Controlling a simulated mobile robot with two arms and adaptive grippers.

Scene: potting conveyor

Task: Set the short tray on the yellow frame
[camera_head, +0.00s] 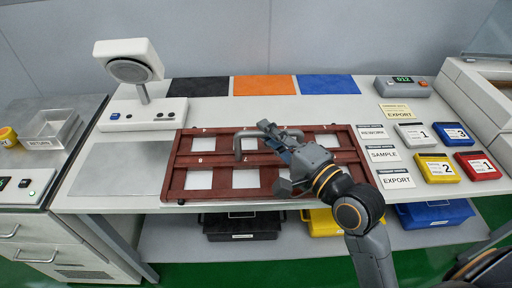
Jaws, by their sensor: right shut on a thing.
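A dark red slatted tray (180,178) with several pale rectangular openings lies flat on the white workbench. It is the only large tray on the bench; I cannot tell from its look whether it is the short one. A grey bent handle (239,147) stands near its middle. My right gripper (277,138) reaches over the tray from the lower right and is shut at this handle; the arm and gripper hide part of the tray's right side. No yellow frame can be made out. My left gripper is not in view.
Black, orange (264,86) and blue mats lie at the back. A lamp-like device (130,65) stands at left, with a bare grey plate (120,168) before it. Label cards and small coloured boxes (436,168) fill the right. Black, yellow (322,222) and blue bins stand below.

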